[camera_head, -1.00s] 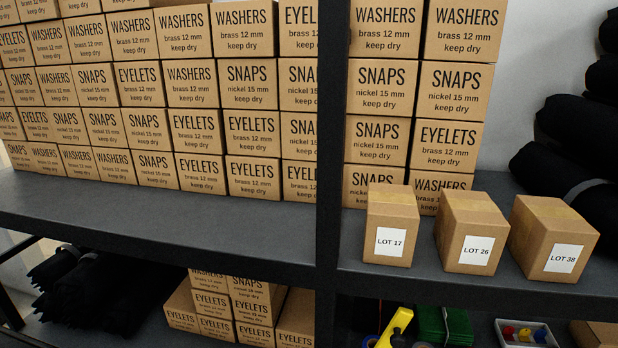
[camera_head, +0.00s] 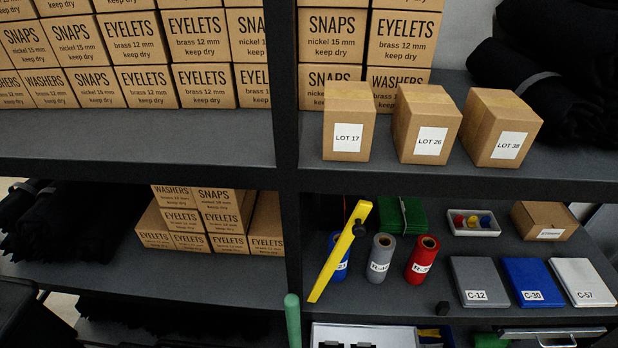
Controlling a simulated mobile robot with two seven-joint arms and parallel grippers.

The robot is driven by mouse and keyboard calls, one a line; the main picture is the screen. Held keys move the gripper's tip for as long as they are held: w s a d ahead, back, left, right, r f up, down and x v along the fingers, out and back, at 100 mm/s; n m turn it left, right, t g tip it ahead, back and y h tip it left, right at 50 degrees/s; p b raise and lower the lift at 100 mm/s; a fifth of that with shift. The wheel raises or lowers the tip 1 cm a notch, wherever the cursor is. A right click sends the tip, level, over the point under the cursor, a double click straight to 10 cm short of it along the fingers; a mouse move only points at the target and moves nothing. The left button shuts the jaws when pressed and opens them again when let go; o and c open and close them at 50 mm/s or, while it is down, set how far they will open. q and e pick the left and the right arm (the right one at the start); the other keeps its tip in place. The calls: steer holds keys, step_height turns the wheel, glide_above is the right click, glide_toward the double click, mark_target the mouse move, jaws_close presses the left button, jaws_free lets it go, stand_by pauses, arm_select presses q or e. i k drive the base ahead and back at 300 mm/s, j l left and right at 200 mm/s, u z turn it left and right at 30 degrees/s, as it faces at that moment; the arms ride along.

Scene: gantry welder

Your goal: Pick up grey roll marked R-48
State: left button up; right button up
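A grey roll (camera_head: 380,258) stands upright on the lower right shelf, between a blue roll and a red roll. Its white label starts with "R-", but the rest is too small to read surely. The blue roll (camera_head: 340,262) is on its left, partly hidden behind a yellow tool. The red roll (camera_head: 422,258) is on its right, its label also beginning with "R-". Neither of my grippers shows in the head view.
Flat cases C-12 (camera_head: 481,283), C-30 (camera_head: 535,282) and C-57 (camera_head: 585,281) lie to the right. A black upright post (camera_head: 284,100) stands left.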

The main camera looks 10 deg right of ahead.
mark_target(384, 245)
steer(key=k+l+u, duration=0.15)
steer(key=l+u, duration=0.35)
steer(key=l, duration=0.35)
steer(key=k+l+u, duration=0.25)
steer(key=l+u, duration=0.2)
steer(key=l, duration=0.35)
steer(key=k+l+u, duration=0.5)
steer(key=l, duration=0.2)
steer(key=k+l+u, duration=0.95)
